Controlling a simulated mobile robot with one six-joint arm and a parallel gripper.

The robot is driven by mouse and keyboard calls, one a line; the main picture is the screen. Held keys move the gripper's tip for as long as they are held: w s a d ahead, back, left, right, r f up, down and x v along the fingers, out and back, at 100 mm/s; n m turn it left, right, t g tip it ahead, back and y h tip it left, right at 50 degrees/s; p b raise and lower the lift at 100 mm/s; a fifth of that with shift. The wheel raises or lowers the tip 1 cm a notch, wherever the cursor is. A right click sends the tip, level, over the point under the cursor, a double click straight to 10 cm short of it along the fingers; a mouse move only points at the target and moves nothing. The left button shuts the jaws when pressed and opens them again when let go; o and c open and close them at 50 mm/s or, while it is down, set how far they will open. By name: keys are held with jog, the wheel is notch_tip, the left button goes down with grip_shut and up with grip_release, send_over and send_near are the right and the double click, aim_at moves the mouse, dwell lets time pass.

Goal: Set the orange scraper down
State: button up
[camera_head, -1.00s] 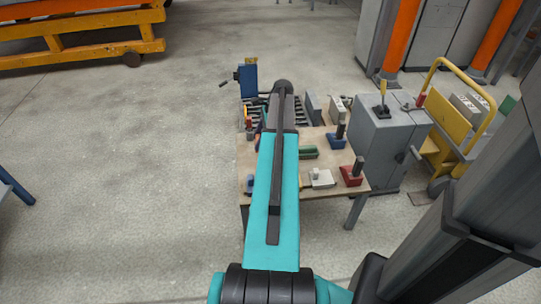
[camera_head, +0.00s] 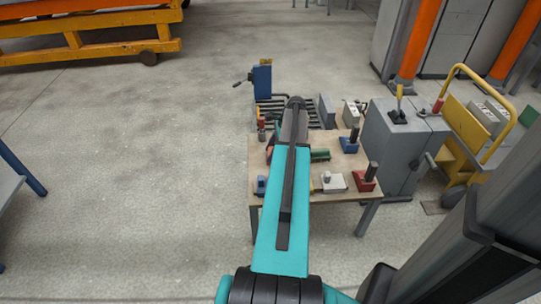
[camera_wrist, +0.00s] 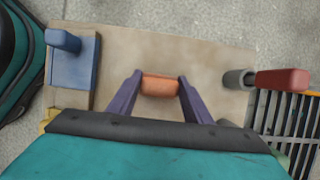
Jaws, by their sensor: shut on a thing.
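The orange scraper (camera_wrist: 160,85) shows in the wrist view as a short, rounded orange piece between the two purple fingers of my gripper (camera_wrist: 160,88). My gripper is shut on it. The rest of the scraper is hidden. Below it is the tan top of the workbench (camera_wrist: 215,55), which also shows in the head view (camera_head: 275,190). I cannot tell whether the scraper touches the bench top. In the head view my own arm covers most of the gripper and the scraper.
In the head view, red (camera_head: 364,180), white (camera_head: 333,182) and blue (camera_head: 349,144) tools stand right of my arm. A grey cabinet (camera_head: 395,150) adjoins the bench.

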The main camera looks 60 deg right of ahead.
jog(key=shift+f, duration=0.55)
jog(key=shift+f, duration=0.15)
jog(key=o, duration=1)
jog(key=p+v, duration=0.3)
jog(key=v, duration=0.9)
jog(key=shift+a+r, duration=0.1)
jog(key=shift+r, duration=0.1)
jog(key=shift+w, duration=0.1)
